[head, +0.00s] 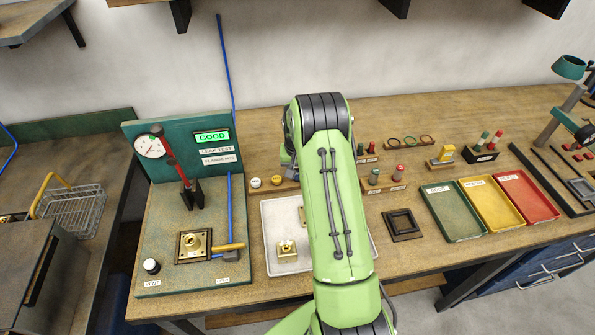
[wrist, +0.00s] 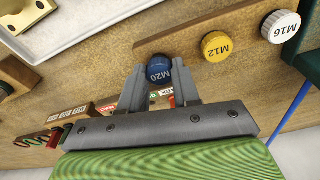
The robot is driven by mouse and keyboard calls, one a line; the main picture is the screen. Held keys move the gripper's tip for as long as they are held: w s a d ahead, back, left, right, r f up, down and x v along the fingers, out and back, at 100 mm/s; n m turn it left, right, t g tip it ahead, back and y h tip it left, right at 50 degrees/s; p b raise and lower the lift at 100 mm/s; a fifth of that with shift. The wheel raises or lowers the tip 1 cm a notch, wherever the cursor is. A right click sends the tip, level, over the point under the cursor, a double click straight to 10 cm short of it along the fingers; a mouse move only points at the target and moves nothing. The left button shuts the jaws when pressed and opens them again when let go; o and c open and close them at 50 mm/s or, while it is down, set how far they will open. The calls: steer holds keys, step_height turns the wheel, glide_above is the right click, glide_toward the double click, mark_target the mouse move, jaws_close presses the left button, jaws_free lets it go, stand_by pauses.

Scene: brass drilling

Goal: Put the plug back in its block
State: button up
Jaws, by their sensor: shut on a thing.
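A pale tray (head: 270,225) with brass blocks (head: 287,250) lies in front of the block. The leak test station (head: 180,265) stands at left, its screen reading GOOD. Green, yellow and red trays (head: 455,233) lie at right. Another rack with red and green plugs (head: 385,188) is close by.

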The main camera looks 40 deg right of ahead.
steer(key=shift+f+b, duration=0.45)
steer(key=shift+b, duration=0.1)
stand_by(0.5)
stand_by(0.4)
steer(key=o, duration=1.5)
steer(key=shift+r, duration=0.1)
steer(key=shift+r+p, duration=2.15)
steer(key=shift+r, duration=1.35)
